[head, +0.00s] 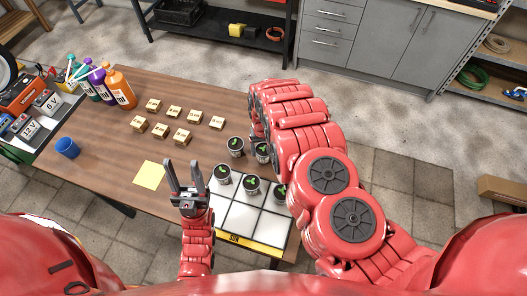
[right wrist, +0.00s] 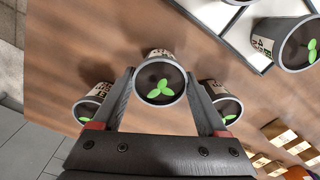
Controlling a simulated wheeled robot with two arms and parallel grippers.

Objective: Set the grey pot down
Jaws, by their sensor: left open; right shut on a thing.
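My right gripper (right wrist: 160,100) is shut on a grey pot (right wrist: 160,80) with dark soil and a green seedling, held between the fingertips over the brown wood. In the head view my right arm hides that gripper, and I cannot tell which pot there, if any, is the held one. Several similar grey pots stand near or on the white tiled tray (head: 240,217), such as one pot (head: 222,173) and another (head: 251,186). My left gripper (head: 186,175) is open and empty, left of the tray.
In the right wrist view, a pot (right wrist: 90,104) is left of the held one and another (right wrist: 224,103) right. Wooden blocks (head: 182,136), a yellow note (head: 149,175), a blue cup (head: 67,147) and bottles (head: 121,88) share the table (head: 105,150).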

